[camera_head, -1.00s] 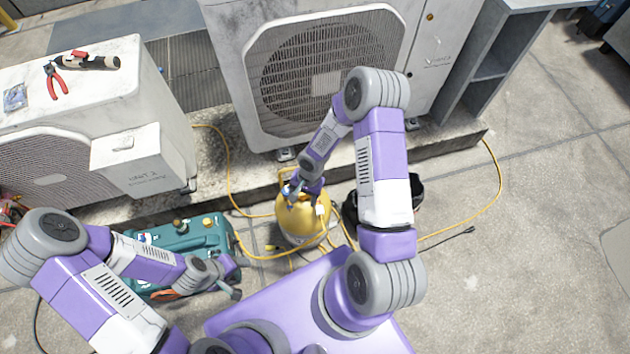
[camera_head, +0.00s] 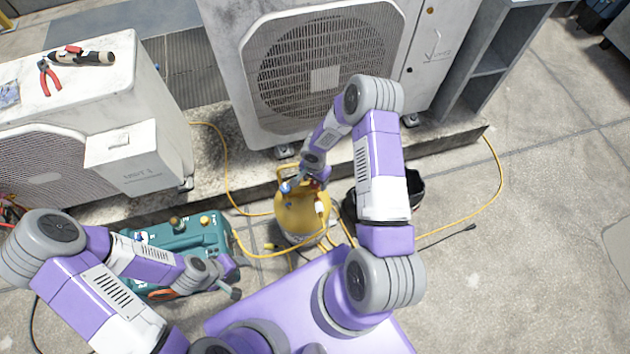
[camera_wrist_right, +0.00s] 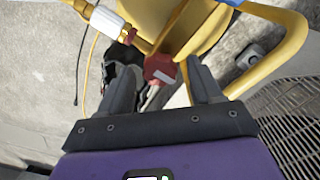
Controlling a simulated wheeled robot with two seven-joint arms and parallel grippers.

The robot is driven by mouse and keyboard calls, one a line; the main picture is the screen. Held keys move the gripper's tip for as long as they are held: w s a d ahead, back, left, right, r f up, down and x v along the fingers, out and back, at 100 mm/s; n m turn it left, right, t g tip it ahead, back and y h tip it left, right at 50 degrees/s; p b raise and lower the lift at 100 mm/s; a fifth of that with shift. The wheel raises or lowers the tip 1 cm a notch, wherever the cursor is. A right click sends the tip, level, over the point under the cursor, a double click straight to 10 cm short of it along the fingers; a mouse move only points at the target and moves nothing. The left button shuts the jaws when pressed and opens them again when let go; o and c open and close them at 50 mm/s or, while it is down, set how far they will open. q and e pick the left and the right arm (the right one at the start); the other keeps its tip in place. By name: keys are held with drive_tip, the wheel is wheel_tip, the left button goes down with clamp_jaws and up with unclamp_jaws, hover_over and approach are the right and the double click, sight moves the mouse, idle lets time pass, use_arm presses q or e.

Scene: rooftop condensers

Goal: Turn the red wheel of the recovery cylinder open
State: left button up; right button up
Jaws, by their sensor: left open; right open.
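The yellow recovery cylinder (camera_head: 299,216) stands on the ground in front of the large condenser, with a carrying collar and a blue valve part (camera_head: 288,187) on top. Its red wheel shows in the right wrist view (camera_wrist_right: 160,68), between the fingertips of my right gripper (camera_wrist_right: 159,76), with gaps on both sides. The right gripper is open. In the head view my right gripper (camera_head: 317,182) is over the cylinder's top, and my arm partly hides the valve area. My left gripper (camera_head: 236,293) is open, low beside the teal machine and away from the cylinder.
The teal machine (camera_head: 180,238) stands left of the cylinder. A black bucket (camera_head: 415,188) is to the right, partly behind my arm. Yellow hoses (camera_head: 498,190) run over the ground. Pliers (camera_head: 48,78) lie on the left condenser (camera_head: 75,110). The right floor is clear.

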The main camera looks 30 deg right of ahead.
drive_tip(key=shift+c, duration=0.4)
drive_tip(key=c, duration=1)
drive_tip(key=shift+o, duration=0.2)
